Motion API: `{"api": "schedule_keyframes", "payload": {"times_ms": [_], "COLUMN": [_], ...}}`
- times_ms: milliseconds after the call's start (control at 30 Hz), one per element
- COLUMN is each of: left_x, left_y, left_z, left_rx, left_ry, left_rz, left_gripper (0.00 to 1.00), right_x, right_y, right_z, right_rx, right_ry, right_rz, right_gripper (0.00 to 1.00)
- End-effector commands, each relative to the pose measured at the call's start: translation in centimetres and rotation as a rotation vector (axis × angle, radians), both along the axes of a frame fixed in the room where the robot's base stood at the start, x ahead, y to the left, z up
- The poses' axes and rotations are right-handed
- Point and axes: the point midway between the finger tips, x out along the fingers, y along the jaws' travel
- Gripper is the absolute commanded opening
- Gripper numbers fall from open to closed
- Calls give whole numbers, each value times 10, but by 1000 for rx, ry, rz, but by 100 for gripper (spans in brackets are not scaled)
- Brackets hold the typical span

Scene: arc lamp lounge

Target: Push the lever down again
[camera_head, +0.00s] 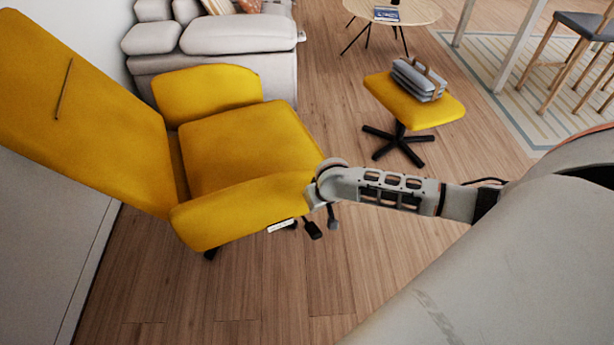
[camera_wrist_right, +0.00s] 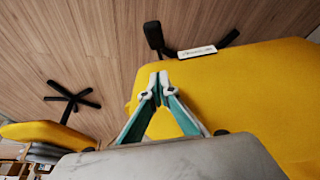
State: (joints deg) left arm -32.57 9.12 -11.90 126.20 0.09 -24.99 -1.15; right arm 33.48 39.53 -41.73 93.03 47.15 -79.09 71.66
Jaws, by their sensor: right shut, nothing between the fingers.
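The yellow recliner chair (camera_head: 245,150) stands at the left in the head view. A black lever (camera_head: 312,229) with a paddle end sticks out low on its near side, beside a white label (camera_head: 281,226). In the right wrist view the lever (camera_wrist_right: 153,36) and the label (camera_wrist_right: 197,51) show beyond my fingertips. My right gripper (camera_wrist_right: 159,80) is shut and empty, over the yellow side of the chair and apart from the lever in the picture. In the head view my right wrist is at the chair's front corner and hides part of it. My left gripper is not in view.
A yellow footstool (camera_head: 415,108) on a black star base holds a grey bag (camera_head: 418,78). A grey sofa (camera_head: 215,55) stands behind the chair, a round table (camera_head: 420,14) beyond. The wooden floor (camera_head: 250,290) in front of the chair is clear.

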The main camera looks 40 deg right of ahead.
Motion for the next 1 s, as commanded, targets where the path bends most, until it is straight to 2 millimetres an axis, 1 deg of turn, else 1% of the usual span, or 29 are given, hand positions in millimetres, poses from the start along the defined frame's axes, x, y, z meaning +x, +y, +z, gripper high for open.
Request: {"api": "schedule_keyframes", "payload": {"times_ms": [167, 267, 433, 533, 700, 800, 833, 1000], "left_x": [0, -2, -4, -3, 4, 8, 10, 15], "left_y": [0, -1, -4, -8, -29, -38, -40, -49], "left_z": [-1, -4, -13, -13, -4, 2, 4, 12], "left_rx": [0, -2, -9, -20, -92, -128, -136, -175], "left_ry": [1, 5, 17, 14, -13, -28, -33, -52], "left_rz": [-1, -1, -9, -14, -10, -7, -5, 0], "left_gripper": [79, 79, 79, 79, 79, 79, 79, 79], "right_x": [0, 1, 6, 12, 23, 30, 26, 20], "right_y": [1, 0, -1, -3, -5, -6, -6, -4], "right_z": [-2, -11, -41, -63, -95, -111, -114, -127], "right_rx": [1, 1, 2, 1, 2, 1, 1, -1], "right_ry": [0, 3, 14, 18, 18, 17, 17, 9], "right_rz": [0, 1, 1, 1, 1, 1, 3, 3], "right_gripper": [0, 0, 0, 0, 0, 0, 0, 0]}}
